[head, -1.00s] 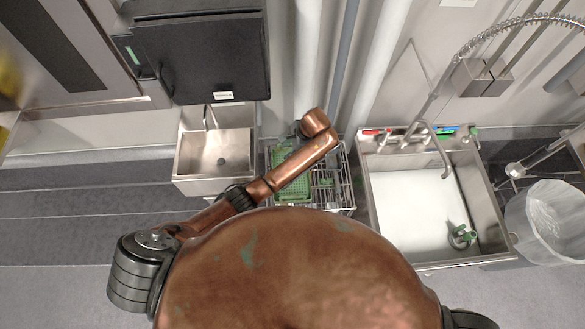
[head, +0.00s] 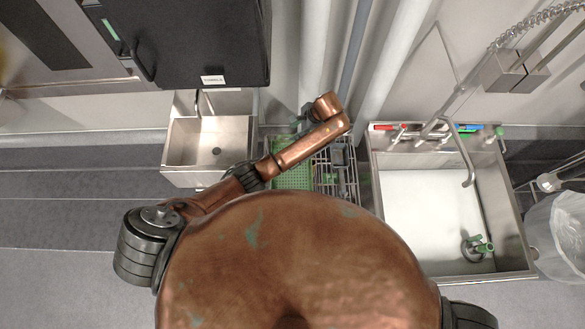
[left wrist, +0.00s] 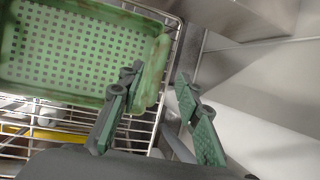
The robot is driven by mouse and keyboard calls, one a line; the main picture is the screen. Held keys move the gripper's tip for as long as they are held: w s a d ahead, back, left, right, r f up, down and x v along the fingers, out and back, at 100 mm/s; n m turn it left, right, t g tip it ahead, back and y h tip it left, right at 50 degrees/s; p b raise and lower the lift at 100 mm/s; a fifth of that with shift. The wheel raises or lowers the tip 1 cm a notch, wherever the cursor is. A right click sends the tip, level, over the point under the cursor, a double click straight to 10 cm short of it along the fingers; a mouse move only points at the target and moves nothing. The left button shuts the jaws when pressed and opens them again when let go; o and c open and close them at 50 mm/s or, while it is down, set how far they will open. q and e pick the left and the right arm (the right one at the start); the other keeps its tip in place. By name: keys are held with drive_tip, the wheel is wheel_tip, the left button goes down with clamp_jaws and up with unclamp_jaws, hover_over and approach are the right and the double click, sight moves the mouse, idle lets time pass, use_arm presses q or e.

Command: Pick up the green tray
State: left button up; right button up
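The green tray (head: 293,178) has a perforated bottom and lies on a wire rack (head: 342,160), partly hidden by my left arm in the head view. In the left wrist view the tray (left wrist: 75,50) fills the upper left. My left gripper (left wrist: 158,76) is open there, with its two green-padded fingers apart. The tray's right end wall appears between the fingertips; I cannot tell whether they touch it. In the head view my left gripper (head: 306,112) is mostly hidden behind its wrist. My right gripper is not in view.
A small steel sink (head: 210,150) stands left of the rack and a large sink (head: 430,205) with a tap stands right of it. A black box-shaped unit (head: 190,45) hangs above. Vertical pipes (head: 350,60) run behind the rack. A lined bin (head: 560,235) is far right.

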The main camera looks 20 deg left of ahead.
sight(291, 135)
use_arm(q)
drive_tip(key=x, duration=0.6)
drive_tip(key=shift+f, duration=0.2)
drive_tip(key=shift+c, duration=0.6)
clamp_jaws()
